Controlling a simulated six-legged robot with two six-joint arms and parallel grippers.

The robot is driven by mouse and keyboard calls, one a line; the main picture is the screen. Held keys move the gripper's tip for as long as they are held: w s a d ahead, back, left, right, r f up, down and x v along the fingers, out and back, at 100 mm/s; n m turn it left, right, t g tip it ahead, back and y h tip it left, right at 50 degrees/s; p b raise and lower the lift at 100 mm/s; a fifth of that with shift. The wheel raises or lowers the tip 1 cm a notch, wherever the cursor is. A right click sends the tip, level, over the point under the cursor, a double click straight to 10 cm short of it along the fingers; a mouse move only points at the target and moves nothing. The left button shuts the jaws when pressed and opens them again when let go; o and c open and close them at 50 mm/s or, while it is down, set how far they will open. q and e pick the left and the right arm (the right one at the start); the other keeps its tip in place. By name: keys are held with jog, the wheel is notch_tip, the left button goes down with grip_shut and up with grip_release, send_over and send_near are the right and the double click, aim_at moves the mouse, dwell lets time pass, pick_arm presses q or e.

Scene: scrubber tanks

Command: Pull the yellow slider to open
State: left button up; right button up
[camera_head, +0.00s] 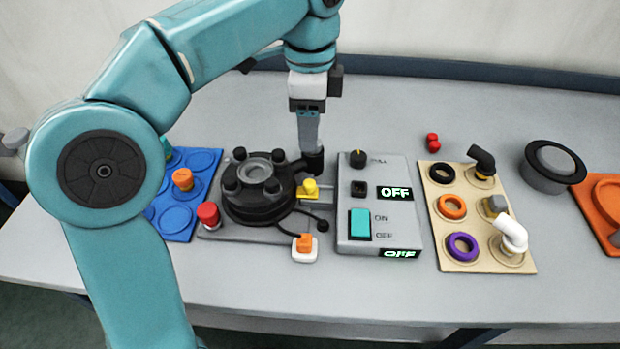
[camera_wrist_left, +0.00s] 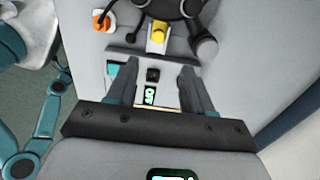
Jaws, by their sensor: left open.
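The yellow slider (camera_head: 309,188) is a small yellow knob on a yellow plate, set on a grey rail at the right side of a round black clamp fixture (camera_head: 258,190). In the left wrist view the slider (camera_wrist_left: 157,33) is beyond the fingertips, near the top. My left gripper (camera_head: 309,145) points down above the back of the fixture, behind the slider and apart from it. In the left wrist view its two fingers (camera_wrist_left: 160,88) are spread with nothing between them. My right gripper is in neither view.
A grey control box (camera_head: 400,222) with a dial, a teal switch and OFF displays stands just right of the slider. A red button (camera_head: 208,214) and an orange switch (camera_head: 304,245) are near the fixture. A beige tray (camera_head: 478,255) of rings and pipe fittings lies further right.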

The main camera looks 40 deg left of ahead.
aim_at(309, 182)
pick_arm(q)
jog(key=f+b, duration=0.1)
jog(key=f, duration=0.4)
jog(key=f+b, duration=0.2)
jog(key=f, duration=0.4)
jog(key=shift+s+f+b, duration=0.2)
jog(key=shift+f+b, duration=0.1)
jog(key=shift+f, duration=0.75)
grip_shut()
jog(key=shift+w+d+r+p, duration=0.15)
jog(key=shift+w+d+p, duration=0.25)
jog(key=shift+d, duration=0.15)
jog(key=shift+w+d+r+p, duration=0.1)
jog(key=shift+w+d+p, duration=0.15)
jog(key=shift+d+p, duration=0.2)
jog(key=shift+w+d+f, duration=0.1)
jog(key=shift+w+d, duration=0.1)
jog(key=shift+d, duration=0.15)
jog(key=shift+f, duration=0.1)
grip_release()
